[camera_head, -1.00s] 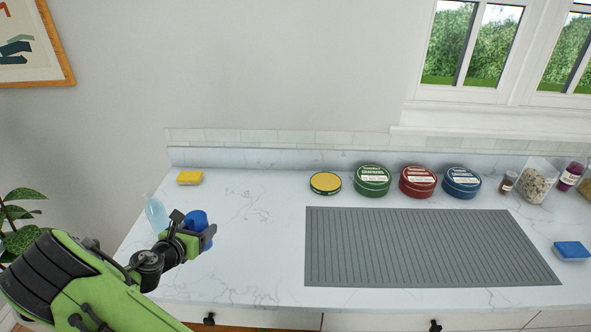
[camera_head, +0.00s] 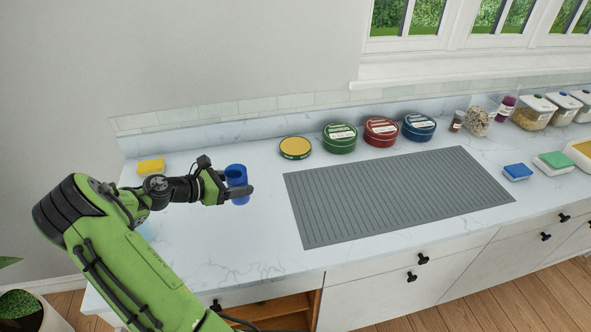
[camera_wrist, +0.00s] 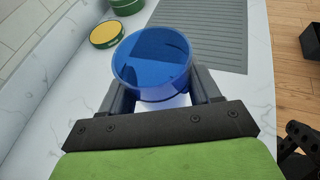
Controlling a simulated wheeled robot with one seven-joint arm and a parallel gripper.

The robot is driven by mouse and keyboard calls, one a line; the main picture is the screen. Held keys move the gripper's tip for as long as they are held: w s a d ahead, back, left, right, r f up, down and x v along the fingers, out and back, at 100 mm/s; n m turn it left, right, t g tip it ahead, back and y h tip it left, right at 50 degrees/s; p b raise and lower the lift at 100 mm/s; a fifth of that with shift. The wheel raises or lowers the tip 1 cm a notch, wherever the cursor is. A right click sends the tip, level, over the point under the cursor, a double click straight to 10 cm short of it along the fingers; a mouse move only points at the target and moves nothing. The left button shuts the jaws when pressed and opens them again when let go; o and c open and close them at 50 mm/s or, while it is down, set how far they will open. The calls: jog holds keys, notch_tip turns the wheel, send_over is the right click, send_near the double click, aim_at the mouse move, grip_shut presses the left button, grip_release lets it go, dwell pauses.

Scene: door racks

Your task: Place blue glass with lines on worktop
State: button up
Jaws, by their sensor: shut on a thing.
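The blue glass (camera_head: 238,176) is upright between the fingers of my gripper (camera_head: 238,191), over the left part of the worktop (camera_head: 262,240). In the wrist view I look into the open top of the blue glass (camera_wrist: 152,60), and my gripper (camera_wrist: 160,98) has a finger against each side of it. Its base is mostly hidden, and I cannot tell whether it touches the worktop. Lines on the glass do not show clearly.
A grey ribbed mat (camera_head: 400,195) lies right of the glass. Yellow (camera_head: 295,148), green (camera_head: 340,137), red (camera_head: 381,131) and blue (camera_head: 419,126) tins stand behind it. A yellow sponge (camera_head: 151,166) lies at the back left. The worktop around the glass is bare.

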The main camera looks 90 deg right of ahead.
notch_tip(320, 180, down, 10)
jog(key=shift+w+b, duration=0.15)
jog(key=shift+b, duration=0.3)
jog(key=shift+f, duration=0.2)
jog(key=o, duration=1.2)
jog(key=shift+r, duration=0.3)
jog(key=v, duration=1.2)
